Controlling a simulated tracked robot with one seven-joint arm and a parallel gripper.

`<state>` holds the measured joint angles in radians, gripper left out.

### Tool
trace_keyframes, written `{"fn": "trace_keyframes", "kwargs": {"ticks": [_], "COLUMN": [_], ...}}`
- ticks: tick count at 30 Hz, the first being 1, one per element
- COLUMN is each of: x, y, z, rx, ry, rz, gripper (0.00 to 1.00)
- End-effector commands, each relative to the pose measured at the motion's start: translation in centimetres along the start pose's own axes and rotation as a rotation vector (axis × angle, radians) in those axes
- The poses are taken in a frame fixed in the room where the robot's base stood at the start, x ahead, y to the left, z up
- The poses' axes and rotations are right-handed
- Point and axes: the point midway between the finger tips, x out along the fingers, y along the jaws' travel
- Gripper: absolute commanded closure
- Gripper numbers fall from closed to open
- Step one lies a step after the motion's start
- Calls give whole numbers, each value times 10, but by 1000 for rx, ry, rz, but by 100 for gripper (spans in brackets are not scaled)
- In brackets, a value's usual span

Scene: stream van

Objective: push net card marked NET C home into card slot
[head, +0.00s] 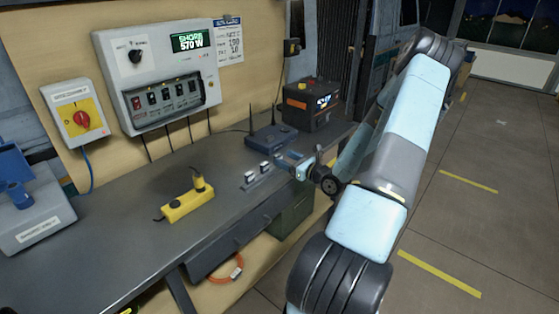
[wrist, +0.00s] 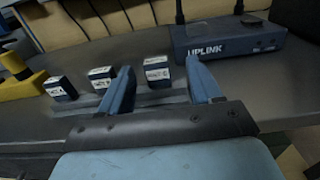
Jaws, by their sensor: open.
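In the wrist view, three dark blue cards with white labelled tops stand in a row: a left card (wrist: 60,88), a middle card (wrist: 102,77) and a right card (wrist: 158,72). Their labels are too small to read, so I cannot tell which is NET C. The grey holder (wrist: 150,98) runs below the cards, partly hidden by my gripper. My gripper (wrist: 160,66) is open, with the right card between its blue fingers in the picture; contact is not visible. In the head view, my gripper (head: 290,164) is just right of two visible cards (head: 257,173).
The UPLINK box (wrist: 228,42) with upright antennas stands behind and right of the cards. A yellow block (head: 187,206) with a post is on the bench to the left. A black and orange unit (head: 311,104) stands farther back. The front bench top (head: 120,250) is clear.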

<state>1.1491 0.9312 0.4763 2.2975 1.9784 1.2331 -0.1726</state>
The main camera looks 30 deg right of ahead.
Motion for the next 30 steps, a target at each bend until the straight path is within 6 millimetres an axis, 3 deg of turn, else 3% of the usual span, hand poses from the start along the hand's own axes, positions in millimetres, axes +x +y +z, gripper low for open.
{"fn": "trace_keyframes", "kwargs": {"ticks": [9,17,30], "x": [40,45,45], "y": [4,4,4], "z": [-3,-3,-3], "rx": [0,1,1], "ry": [0,0,0], "rz": [2,0,0], "gripper": [36,36,76]}}
